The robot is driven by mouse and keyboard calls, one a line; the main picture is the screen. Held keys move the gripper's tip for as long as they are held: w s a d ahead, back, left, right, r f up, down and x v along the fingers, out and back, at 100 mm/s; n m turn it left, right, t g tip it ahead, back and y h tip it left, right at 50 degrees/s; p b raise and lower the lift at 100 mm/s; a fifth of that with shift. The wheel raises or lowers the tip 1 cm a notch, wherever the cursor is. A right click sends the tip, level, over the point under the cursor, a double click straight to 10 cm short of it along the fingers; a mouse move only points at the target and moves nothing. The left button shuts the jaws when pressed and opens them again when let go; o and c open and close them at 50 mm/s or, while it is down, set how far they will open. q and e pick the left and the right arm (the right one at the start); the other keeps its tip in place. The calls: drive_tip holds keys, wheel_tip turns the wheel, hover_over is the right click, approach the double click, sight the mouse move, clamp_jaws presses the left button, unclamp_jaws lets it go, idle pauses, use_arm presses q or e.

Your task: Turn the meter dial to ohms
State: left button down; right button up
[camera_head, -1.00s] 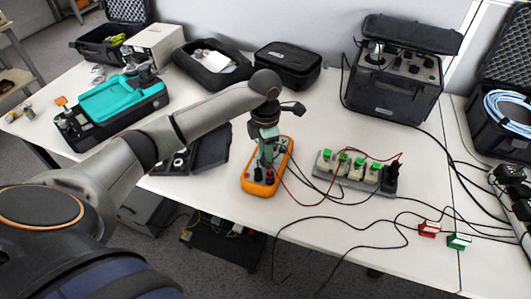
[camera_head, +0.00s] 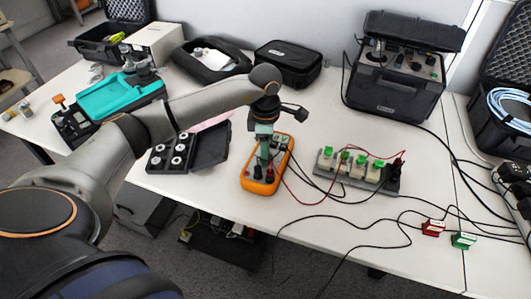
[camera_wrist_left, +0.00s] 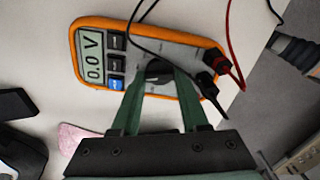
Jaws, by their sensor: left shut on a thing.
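The orange-edged meter (camera_head: 259,187) lies on the white table in the middle of the head view. It also shows in the left wrist view (camera_wrist_left: 205,44), where its display (camera_wrist_left: 93,58) reads 0.0 V. My left gripper (camera_head: 264,157) is over the meter with its fingers pointing down. In the left wrist view my left gripper (camera_wrist_left: 160,82) has its two green fingers on either side of the dark dial (camera_wrist_left: 157,71), shut on it. The fingers partly hide the dial and its markings. A black and a red lead plug into the meter beside the dial. My right gripper is not in view.
A grey strip with several green-topped blocks (camera_head: 352,167) stands right of the meter, with cables around it. An open black case of round parts (camera_head: 172,152) lies to the left. Red (camera_head: 433,228) and green (camera_head: 463,240) clips lie near the front right edge.

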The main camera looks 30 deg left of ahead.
use_arm(q)
drive_tip(key=shift+m+b, duration=0.45)
drive_tip(key=shift+m, duration=1.05)
drive_tip(key=shift+c, duration=2.1)
unclamp_jaws()
drive_tip(key=shift+r, duration=0.15)
wheel_tip(320, 180, up, 12)
drive_tip(key=shift+r+p, duration=0.15)
drive_tip(key=shift+p, duration=0.25)
